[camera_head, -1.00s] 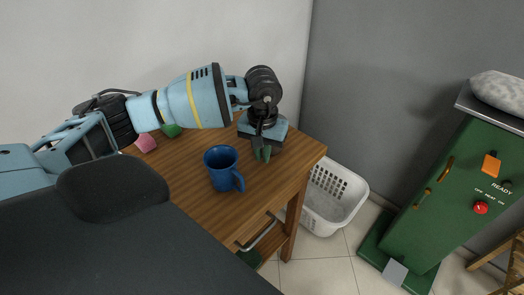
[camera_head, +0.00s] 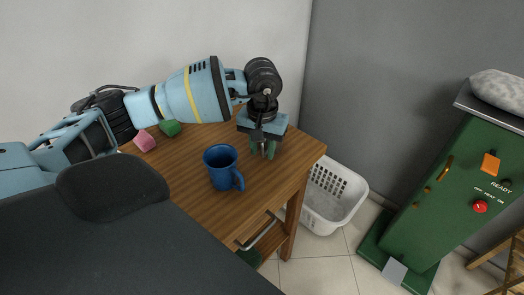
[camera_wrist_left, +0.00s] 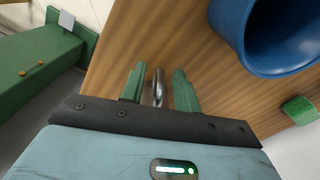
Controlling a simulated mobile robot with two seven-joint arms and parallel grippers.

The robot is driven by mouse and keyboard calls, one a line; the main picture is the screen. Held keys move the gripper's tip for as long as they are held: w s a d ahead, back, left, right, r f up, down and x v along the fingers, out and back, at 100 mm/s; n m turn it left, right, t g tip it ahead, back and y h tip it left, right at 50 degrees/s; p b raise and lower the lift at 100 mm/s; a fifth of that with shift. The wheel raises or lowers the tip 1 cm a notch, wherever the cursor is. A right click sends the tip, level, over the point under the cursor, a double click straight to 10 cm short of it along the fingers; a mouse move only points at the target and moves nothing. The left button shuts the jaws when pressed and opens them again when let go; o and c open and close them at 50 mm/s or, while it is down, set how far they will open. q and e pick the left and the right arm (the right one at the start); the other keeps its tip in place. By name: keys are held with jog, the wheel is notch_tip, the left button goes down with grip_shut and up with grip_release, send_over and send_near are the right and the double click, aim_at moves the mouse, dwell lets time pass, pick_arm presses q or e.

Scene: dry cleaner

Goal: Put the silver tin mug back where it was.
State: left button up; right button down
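My left gripper (camera_head: 263,150) is over the far right part of the wooden table (camera_head: 190,190), fingers pointing down. In the left wrist view its two green fingers (camera_wrist_left: 158,88) stand apart. A thin silver-grey piece (camera_wrist_left: 157,86) shows between them, with a gap on each side; I cannot tell what it belongs to. I see no whole silver tin mug in either view. A blue mug (camera_head: 219,168) stands upright on the table, left of and nearer than the gripper; it also shows in the left wrist view (camera_wrist_left: 265,45). My right gripper is out of view.
A pink block (camera_head: 145,140) and a green block (camera_head: 170,128) lie at the table's back left. A white basket (camera_head: 338,192) stands on the floor right of the table. A green cabinet (camera_head: 425,215) stands further right. The table's front has a drawer handle (camera_head: 258,232).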

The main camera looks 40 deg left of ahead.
pick_arm(q)
notch_tip(320, 180, up, 11)
jog(key=shift+f, duration=0.2)
dwell(2.6)
